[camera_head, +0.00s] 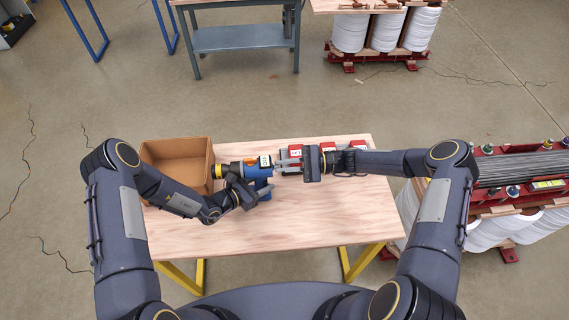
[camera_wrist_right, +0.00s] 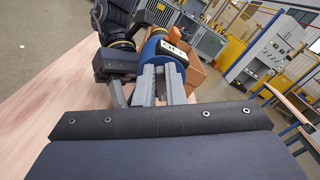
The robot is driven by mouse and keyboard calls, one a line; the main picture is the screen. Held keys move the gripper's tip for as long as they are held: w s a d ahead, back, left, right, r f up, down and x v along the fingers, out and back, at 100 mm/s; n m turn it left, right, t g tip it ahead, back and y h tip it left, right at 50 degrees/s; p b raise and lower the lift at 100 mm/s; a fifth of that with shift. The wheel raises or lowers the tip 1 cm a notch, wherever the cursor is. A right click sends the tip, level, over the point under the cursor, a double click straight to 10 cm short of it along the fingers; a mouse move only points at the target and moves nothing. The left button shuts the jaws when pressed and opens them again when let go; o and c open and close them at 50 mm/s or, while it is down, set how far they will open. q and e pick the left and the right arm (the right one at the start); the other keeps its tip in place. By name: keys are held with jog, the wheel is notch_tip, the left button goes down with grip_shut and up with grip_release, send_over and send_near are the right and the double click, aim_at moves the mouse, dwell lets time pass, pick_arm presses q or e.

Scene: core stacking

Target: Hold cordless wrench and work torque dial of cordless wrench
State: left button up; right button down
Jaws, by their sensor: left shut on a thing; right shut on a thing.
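The cordless wrench (camera_head: 248,170) is blue with a yellow end and an orange part, held above the wooden table near its middle. My left gripper (camera_head: 245,187) is shut on the wrench from the near left side, and partly hides it. My right gripper (camera_head: 279,162) reaches in from the right and is shut on the wrench's right-hand end. In the right wrist view the blue wrench body (camera_wrist_right: 155,48) with a white label sits just beyond my right fingertips (camera_wrist_right: 160,75). I cannot make out the torque dial itself, as the fingers cover that end.
An open cardboard box (camera_head: 180,148) stands at the table's left end. Red items (camera_head: 327,143) lie behind my right gripper at the far edge. The front and right of the wooden table (camera_head: 300,220) are clear. A red rack with rods (camera_head: 520,170) stands to the right.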

jog(key=shift+s+f+n, duration=0.15)
jog(key=shift+n, duration=0.95)
jog(key=c, duration=1.5)
grip_release()
jog(key=shift+d, duration=0.1)
jog(key=d, duration=1.2)
